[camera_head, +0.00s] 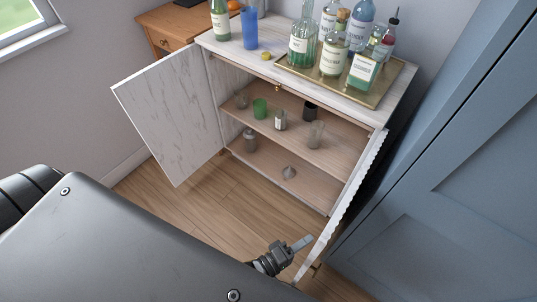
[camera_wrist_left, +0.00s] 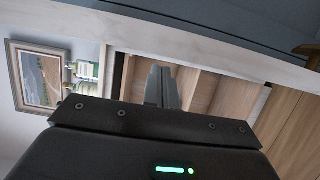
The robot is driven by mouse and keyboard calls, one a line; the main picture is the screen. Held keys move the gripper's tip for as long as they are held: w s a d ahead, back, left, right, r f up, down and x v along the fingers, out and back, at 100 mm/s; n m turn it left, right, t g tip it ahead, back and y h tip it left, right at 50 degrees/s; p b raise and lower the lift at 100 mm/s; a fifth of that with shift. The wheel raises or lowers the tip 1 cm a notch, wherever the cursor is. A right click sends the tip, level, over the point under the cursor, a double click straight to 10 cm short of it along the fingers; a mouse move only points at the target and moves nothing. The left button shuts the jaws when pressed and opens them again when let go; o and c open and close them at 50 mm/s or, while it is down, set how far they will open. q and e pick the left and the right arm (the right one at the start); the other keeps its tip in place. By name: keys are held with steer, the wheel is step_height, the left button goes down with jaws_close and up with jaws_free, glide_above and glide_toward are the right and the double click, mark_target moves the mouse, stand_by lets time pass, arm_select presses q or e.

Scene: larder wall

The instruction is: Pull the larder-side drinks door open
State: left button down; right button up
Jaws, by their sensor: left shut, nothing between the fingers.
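The larder-side drinks door (camera_head: 343,205) is the right door of the drinks cabinet (camera_head: 225,105). It stands swung out from the cabinet front and shows almost edge-on, close to the blue larder. My left gripper (camera_head: 303,243) is shut and empty, on the inner side of this door near its free edge. I cannot tell whether it touches the door. In the left wrist view its closed fingers (camera_wrist_left: 162,88) point at the cabinet's open inside. My right gripper is not in view.
The left door (camera_head: 172,112) also stands wide open. Glasses stand on the inner shelf (camera_head: 262,125). Bottles stand on a gold tray (camera_head: 377,98) on top. The blue larder (camera_head: 440,190) closes off the right side. Wooden floor (camera_head: 225,195) lies free in front.

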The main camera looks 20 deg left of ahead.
arm_select(q)
steer(key=shift+s+d, duration=0.1)
steer(key=shift+d, duration=0.2)
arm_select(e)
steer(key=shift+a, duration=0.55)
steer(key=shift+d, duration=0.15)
